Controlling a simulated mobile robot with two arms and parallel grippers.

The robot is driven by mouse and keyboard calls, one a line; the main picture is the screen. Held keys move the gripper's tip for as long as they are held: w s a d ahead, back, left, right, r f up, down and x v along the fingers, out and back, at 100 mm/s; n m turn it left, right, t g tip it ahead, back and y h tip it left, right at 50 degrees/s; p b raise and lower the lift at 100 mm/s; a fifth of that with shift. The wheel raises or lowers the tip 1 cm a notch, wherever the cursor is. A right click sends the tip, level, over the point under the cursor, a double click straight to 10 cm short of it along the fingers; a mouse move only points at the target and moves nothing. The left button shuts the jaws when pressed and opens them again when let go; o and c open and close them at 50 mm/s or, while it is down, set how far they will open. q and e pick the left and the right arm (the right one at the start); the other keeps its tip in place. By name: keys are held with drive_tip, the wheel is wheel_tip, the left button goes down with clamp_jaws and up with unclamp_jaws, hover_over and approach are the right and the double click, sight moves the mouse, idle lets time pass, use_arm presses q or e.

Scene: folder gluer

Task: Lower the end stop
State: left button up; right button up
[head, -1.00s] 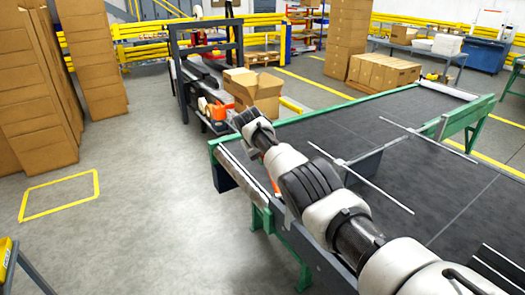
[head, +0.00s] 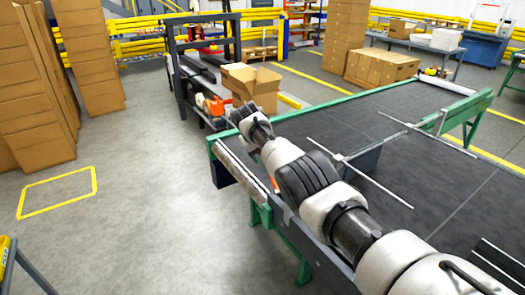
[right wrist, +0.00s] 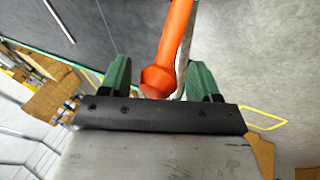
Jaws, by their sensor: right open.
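An orange handle (right wrist: 175,45) with a rounded end shows in the right wrist view. It lies between the two green fingers of my right gripper (right wrist: 160,80), which is open, with gaps visible at both sides. In the head view my right arm reaches over the left end of the dark-topped table, and its fingers are hard to make out. A bit of orange (head: 276,179) shows beside my arm at the table edge. A pale metal bar (head: 238,163) runs along that edge; I cannot tell whether it is the end stop. My left gripper is out of view.
The dark table (head: 400,125) has a green frame and thin metal rods across it. An open cardboard box (head: 255,88) stands on a machine behind the table's left end. Stacked cartons (head: 35,90) stand at the far left.

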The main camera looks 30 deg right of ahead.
drive_tip(key=shift+r, duration=0.1)
drive_tip(key=shift+s+a+r+p, duration=0.1)
drive_tip(key=shift+a+r+p, duration=0.15)
drive_tip(key=shift+r+p, duration=0.25)
drive_tip(key=shift+v, duration=0.9)
drive_tip(key=b+v, duration=0.2)
drive_tip(key=v, duration=0.5)
drive_tip(key=shift+r, duration=0.3)
drive_tip(key=shift+s+a, duration=0.1)
